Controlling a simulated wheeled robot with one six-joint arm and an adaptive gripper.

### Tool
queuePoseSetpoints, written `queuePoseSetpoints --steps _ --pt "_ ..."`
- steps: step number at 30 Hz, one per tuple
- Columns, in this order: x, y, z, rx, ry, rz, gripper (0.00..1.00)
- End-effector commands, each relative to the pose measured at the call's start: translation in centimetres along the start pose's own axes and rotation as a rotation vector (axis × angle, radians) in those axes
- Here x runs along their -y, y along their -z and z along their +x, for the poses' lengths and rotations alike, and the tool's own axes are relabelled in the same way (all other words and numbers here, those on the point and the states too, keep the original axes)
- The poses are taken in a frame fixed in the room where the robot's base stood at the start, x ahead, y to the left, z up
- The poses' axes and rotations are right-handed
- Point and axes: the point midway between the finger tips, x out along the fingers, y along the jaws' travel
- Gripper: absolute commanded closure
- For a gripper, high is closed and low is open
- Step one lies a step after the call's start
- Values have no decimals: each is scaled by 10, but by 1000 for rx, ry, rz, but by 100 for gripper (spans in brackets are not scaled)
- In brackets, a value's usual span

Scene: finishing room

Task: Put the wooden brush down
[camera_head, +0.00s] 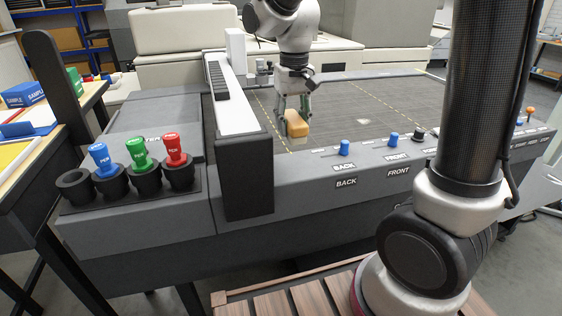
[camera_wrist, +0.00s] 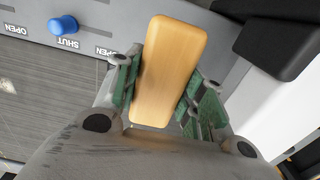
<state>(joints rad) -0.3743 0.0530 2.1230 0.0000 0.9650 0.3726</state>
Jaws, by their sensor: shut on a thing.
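The wooden brush (camera_head: 297,127) is a light wooden block with a pale lower part. It is held between the fingers of my gripper (camera_head: 293,112), over the left front part of the dark machine bed (camera_head: 350,112). In the wrist view the brush's smooth wooden back (camera_wrist: 167,75) fills the space between the green-padded fingers of my gripper (camera_wrist: 160,90). I cannot tell whether the brush's underside touches the bed.
A black block with a white top (camera_head: 247,150) stands left of the brush. Blue knobs (camera_head: 344,147) line the bed's front rail. Blue, green and red pens (camera_head: 138,152) stand in black holders at left, beside an empty holder (camera_head: 75,186).

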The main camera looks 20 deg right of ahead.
Motion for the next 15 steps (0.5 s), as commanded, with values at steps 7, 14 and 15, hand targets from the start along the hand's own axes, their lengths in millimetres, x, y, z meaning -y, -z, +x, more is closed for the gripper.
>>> queuePoseSetpoints --steps 7,14,15 --pt "0 0 42 3 -1 2 98" --pt "0 -1 73 5 -2 2 98" --pt "0 -1 77 3 -1 2 98"
